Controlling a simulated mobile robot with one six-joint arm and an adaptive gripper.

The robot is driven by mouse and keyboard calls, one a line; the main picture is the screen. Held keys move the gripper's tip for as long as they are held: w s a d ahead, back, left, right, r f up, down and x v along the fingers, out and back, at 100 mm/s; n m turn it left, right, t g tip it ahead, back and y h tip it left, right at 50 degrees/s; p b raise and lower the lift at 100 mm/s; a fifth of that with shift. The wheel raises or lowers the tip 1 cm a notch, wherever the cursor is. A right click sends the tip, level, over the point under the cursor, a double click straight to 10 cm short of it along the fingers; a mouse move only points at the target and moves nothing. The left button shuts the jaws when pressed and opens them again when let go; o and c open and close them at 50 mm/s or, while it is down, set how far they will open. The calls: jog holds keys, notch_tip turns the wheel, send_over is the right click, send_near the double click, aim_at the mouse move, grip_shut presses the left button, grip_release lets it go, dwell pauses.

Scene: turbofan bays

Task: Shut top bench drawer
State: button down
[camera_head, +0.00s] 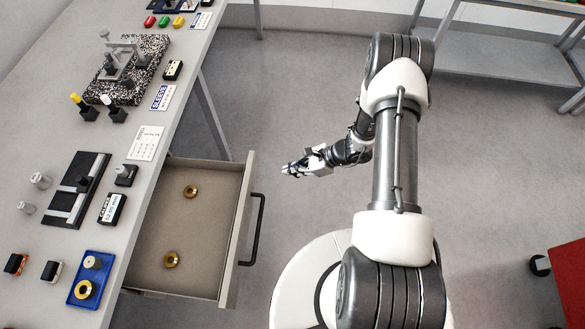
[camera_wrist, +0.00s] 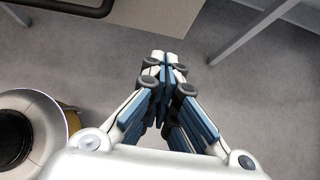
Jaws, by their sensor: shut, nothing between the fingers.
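The top bench drawer (camera_head: 233,225) is pulled out from under the bench in the head view. Two brass rings (camera_head: 190,191) and (camera_head: 171,259) lie inside it. Its dark bar handle (camera_head: 257,229) is on the right face of the front panel. My gripper (camera_head: 289,170) is shut and empty, above the floor, to the right of the drawer's far corner and apart from the handle. In the wrist view the fingers of my gripper (camera_wrist: 165,62) meet at the tips. Part of the drawer front (camera_wrist: 160,14) and its handle (camera_wrist: 75,8) show at the top edge there.
The bench top (camera_head: 150,190) carries a blue tray (camera_head: 77,302), a granite block (camera_head: 150,85), gauges and labels. A bench leg (camera_head: 215,120) stands beyond the drawer. A red cabinet (camera_head: 570,275) is at lower right. The floor right of the handle is clear up to my base.

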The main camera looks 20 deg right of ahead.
jog(key=b, duration=0.1)
send_near(257, 178)
notch_tip(257, 178, down, 3)
jog(key=shift+w+a+r+b, duration=0.1)
jog(key=shift+w+a+b, duration=0.15)
jog(key=shift+a, duration=0.55)
jog(key=shift+w+a+b, duration=0.25)
jog(key=shift+a, duration=0.5)
jog(key=shift+a, duration=0.15)
